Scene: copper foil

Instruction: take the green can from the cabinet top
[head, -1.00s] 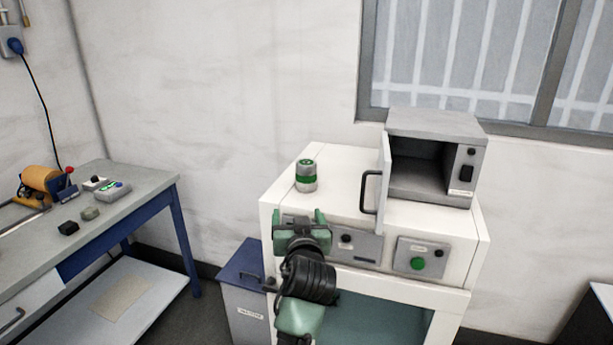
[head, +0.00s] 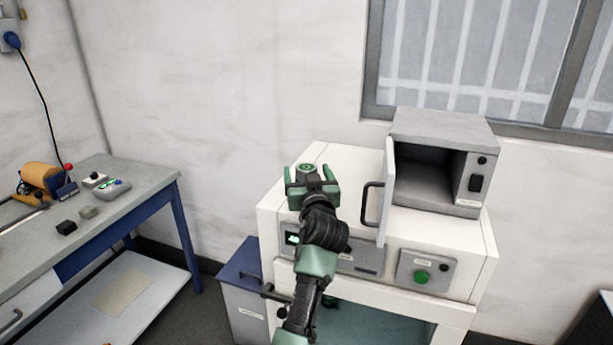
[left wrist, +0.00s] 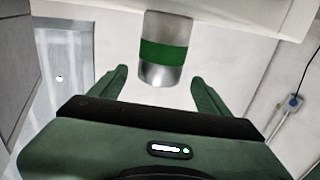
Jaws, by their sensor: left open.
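The green can (left wrist: 165,50) is silver with a green band and stands on the white cabinet top. In the head view only the can's green top (head: 307,167) shows, behind my left gripper; its body is mostly hidden. My left gripper (head: 311,182) is at the cabinet top's left part. It is open. In the left wrist view its two fingers (left wrist: 160,85) point toward the can, one to each side, and the can's near end lies between the fingertips. I cannot tell whether either finger touches it. The white cabinet (head: 272,222) carries the can. My right gripper is not in view.
A grey oven-like box (head: 445,125) stands right of the can, its door (head: 386,190) open and its handle (head: 370,203) near my gripper. A blue-lidded bin (head: 240,262) stands left of the cabinet. A workbench (head: 150,180) with small items is farther left.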

